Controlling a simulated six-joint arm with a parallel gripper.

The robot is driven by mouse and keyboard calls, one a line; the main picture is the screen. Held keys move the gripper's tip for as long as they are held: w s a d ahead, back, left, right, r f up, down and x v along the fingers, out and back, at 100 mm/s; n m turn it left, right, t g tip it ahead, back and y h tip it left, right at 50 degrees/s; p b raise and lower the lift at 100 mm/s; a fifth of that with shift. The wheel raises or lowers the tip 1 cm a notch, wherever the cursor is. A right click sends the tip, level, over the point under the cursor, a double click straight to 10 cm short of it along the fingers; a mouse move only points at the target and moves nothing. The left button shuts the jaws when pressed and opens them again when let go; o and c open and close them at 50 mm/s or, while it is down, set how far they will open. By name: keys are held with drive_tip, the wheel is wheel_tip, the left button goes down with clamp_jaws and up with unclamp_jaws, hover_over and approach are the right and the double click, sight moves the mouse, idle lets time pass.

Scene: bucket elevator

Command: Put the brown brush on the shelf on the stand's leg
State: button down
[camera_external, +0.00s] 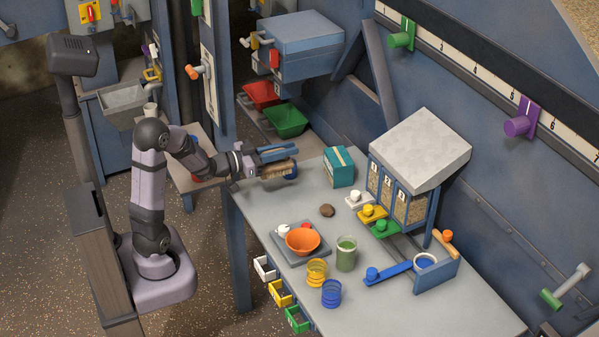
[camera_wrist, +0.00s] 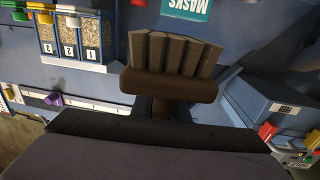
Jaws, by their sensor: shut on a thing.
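In the outside view my gripper (camera_external: 283,160) is shut on the brush (camera_external: 279,169) above the far left end of the grey table, with the bristles hanging downward. Part of the brush handle is hidden by the fingers. A small shelf-like top (camera_external: 207,150) with a leg stands behind my arm, left of the table; I cannot tell whether it is the stand's shelf.
The grey table (camera_external: 390,310) holds a teal box (camera_external: 339,167), an orange bowl (camera_external: 303,240), a green jar (camera_external: 346,254) and a hopper unit (camera_external: 420,150). Red (camera_external: 262,94) and green (camera_external: 286,121) bins sit behind the gripper. A blue wall cabinet (camera_external: 300,45) overhangs there.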

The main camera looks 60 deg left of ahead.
wheel_tip(320, 180, up, 17)
drive_tip(key=p, duration=1.6)
wheel_tip(320, 180, down, 19)
drive_tip(key=b, duration=1.9)
drive_tip(key=shift+f+b, duration=0.2)
drive_tip(key=shift+b, duration=0.1)
drive_tip(key=shift+f+b, duration=0.95)
drive_tip(key=shift+f, duration=3.85)
drive_tip(key=shift+f, duration=0.1)
